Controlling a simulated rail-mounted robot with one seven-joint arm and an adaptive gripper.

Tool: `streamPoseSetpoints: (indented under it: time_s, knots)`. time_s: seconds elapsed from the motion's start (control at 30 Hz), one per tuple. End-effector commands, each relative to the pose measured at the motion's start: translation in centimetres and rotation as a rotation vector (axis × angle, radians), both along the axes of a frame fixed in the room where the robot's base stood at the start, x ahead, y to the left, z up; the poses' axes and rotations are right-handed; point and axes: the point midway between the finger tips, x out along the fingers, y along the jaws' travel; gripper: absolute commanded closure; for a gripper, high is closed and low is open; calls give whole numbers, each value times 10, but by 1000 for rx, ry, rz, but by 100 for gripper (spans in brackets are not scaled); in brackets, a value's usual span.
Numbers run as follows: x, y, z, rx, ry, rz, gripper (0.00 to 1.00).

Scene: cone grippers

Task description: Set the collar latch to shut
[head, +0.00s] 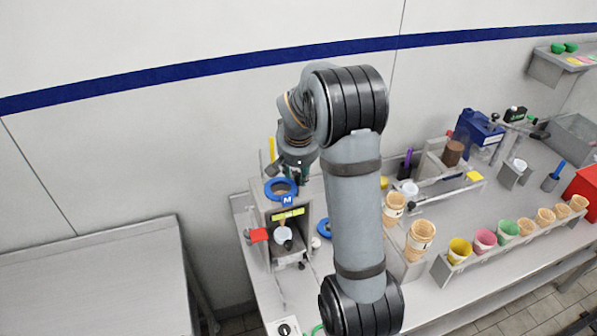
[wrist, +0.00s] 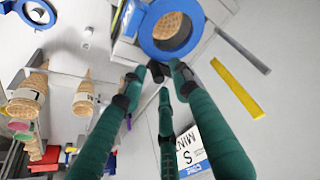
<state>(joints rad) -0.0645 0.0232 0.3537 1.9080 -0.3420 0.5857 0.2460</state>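The blue ring collar (head: 281,188) marked M sits on top of the grey cone machine (head: 265,210). In the wrist view the collar (wrist: 172,28) is at the top, with a waffle cone (wrist: 172,26) inside its opening. A small dark knob-like part (wrist: 156,70) shows at the collar's lower edge; I cannot tell if this is the latch or how it is set. My gripper (head: 294,176) is just above the collar in the head view. Its three green fingers (wrist: 158,80) are spread, with tips apart beside the dark part. Contact cannot be told.
A rack of cones and coloured cups (head: 508,231) stands to the right. A yellow bar (wrist: 237,87) and a grey bar (wrist: 243,49) show right of the collar. The left table (head: 95,285) is bare.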

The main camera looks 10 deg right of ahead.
Motion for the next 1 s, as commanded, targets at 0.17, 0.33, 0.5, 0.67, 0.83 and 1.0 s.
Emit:
streamPoseSetpoints:
  time_s: [0.17,0.33,0.5,0.67,0.83,1.0]
  knots:
    - [0,-1,0,-1,0,-1,82]
    - [0,0,1,0,-1,0,92]
    - [1,0,1,-1,-3,1,100]
    - [1,0,2,0,-5,1,100]
    - [4,4,-3,1,-8,-45,100]
    - [4,7,1,1,-10,-102,100]
